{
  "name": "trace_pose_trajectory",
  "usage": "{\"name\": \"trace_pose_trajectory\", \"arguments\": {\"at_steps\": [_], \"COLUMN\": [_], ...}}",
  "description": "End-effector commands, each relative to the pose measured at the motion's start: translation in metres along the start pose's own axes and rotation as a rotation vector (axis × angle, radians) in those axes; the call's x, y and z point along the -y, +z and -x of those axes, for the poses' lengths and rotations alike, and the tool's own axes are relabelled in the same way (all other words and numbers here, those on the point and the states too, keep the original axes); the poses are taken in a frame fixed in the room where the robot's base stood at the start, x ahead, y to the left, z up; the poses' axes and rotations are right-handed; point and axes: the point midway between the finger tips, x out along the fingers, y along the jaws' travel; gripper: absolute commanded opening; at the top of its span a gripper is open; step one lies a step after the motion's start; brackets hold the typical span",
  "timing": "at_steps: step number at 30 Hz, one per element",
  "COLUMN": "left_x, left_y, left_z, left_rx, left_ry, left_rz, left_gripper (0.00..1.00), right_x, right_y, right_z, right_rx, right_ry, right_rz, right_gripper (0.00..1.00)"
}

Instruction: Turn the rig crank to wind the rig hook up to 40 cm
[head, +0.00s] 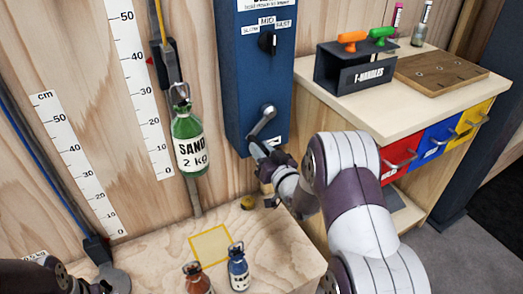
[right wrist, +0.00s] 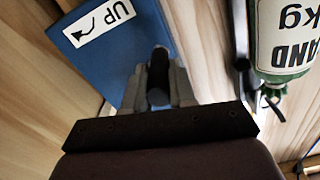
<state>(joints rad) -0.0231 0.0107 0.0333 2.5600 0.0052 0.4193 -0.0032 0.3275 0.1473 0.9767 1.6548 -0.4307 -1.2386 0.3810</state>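The rig crank (head: 266,118) is a grey arm on the front of the blue rig box (head: 258,78). My right gripper (head: 262,152) is at its lower end; in the right wrist view its fingers (right wrist: 158,90) are closed around the dark crank handle (right wrist: 158,68). The rig hook (head: 180,92) hangs below a dark slider (head: 165,65) and carries a green bottle (head: 188,140) labelled SAND 2 kg, clear of the bench. A red pointer on the slider sits near the 40 on the white scale (head: 140,90). Part of my left arm (head: 30,276) shows at lower left; its fingers are unclear.
A second scale (head: 75,165) stands at left. A red-brown bottle (head: 196,278) and a blue bottle (head: 238,268) stand near the yellow square (head: 210,229) on the bench. A T-handle rack (head: 355,68) stands on the drawer cabinet at right.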

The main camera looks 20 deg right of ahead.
Motion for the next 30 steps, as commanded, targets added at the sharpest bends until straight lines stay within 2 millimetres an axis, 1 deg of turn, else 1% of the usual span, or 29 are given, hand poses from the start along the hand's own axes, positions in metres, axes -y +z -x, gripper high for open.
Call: {"name": "trace_pose_trajectory", "arguments": {"at_steps": [2,4,5,6,8,9,15,16,17,18,26,28,30], "left_x": [0.0,0.0,0.0,0.0,0.0,0.0,0.0,0.0,0.0,0.0,0.0,0.0,0.0], "left_y": [0.0,-0.001,-0.001,-0.001,-0.002,-0.002,-0.002,-0.002,-0.002,-0.002,-0.002,-0.002,-0.002], "left_z": [0.003,0.011,0.009,0.012,0.012,0.016,0.013,0.013,0.013,0.013,0.013,0.014,0.018], "left_rx": [0.0,0.0,-0.001,0.0,0.0,0.0,0.0,0.0,0.0,0.0,0.0,0.0,0.0], "left_ry": [0.0,0.0,0.0,0.0,0.0,0.0,0.0,0.0,0.0,0.0,0.0,0.0,0.0], "left_rz": [0.0,0.0,0.0,0.0,0.0,0.0,0.0,0.0,0.0,0.0,0.0,0.0,0.0], "left_gripper": [1.0,1.0,1.0,1.0,1.0,1.0,1.0,1.0,1.0,1.0,1.0,1.0,1.0], "right_x": [0.001,0.005,0.004,0.006,0.007,0.009,0.009,0.009,0.009,0.008,0.008,0.007,0.007], "right_y": [-0.003,-0.009,-0.007,-0.01,-0.01,-0.015,-0.012,-0.012,-0.012,-0.012,-0.011,-0.012,-0.013], "right_z": [0.0,0.0,0.0,0.0,0.0,0.0,0.0,0.0,0.0,0.0,0.0,0.004,0.013], "right_rx": [0.0,0.0,0.0,0.0,-0.001,-0.001,-0.003,-0.003,-0.003,-0.003,-0.001,-0.001,0.0], "right_ry": [0.0,-0.001,0.0,-0.001,-0.002,-0.003,-0.004,-0.004,-0.004,-0.003,-0.001,0.0,0.001], "right_rz": [0.0,0.0,0.0,0.0,0.001,0.002,0.002,0.002,0.002,0.002,0.001,0.0,0.0], "right_gripper": [0.0,0.0,0.0,0.0,0.0,0.0,0.0,0.29,0.39,0.51,0.51,0.51,0.51]}}
